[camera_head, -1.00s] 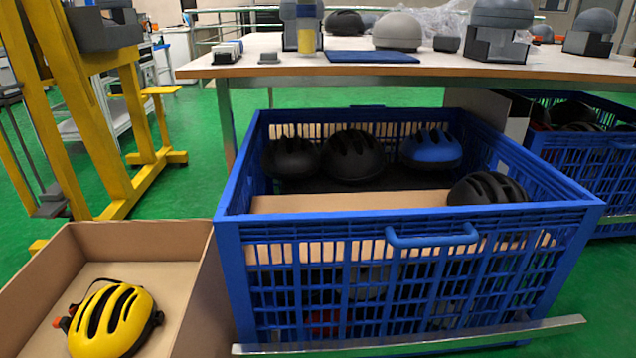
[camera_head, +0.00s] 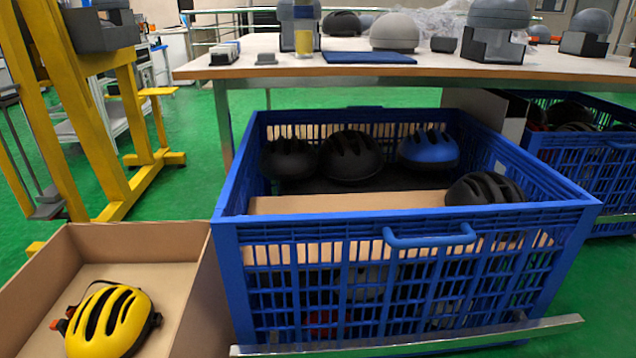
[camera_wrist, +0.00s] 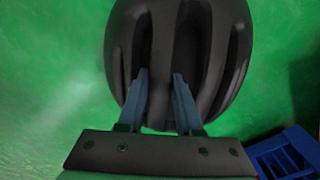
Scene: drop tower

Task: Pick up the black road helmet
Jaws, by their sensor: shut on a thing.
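In the wrist view, my gripper (camera_wrist: 159,92) is shut on a black road helmet (camera_wrist: 225,50), its two blue-grey fingers set into the helmet's vents. The helmet hangs above the green floor, and its top is cut off by the picture edge. The head view does not show my gripper or the held helmet. Other black helmets sit in the blue crate (camera_head: 340,222): one at the back left (camera_head: 290,160), one at the back middle (camera_head: 347,160) and one at the right (camera_head: 484,189).
A blue helmet (camera_head: 429,149) also sits in the crate. A yellow helmet (camera_head: 106,318) lies in a cardboard box (camera_head: 150,243) at the left. A workbench (camera_head: 450,66) with helmets and fixtures stands behind. The wrist view shows a blue crate's corner (camera_wrist: 285,155) at lower right.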

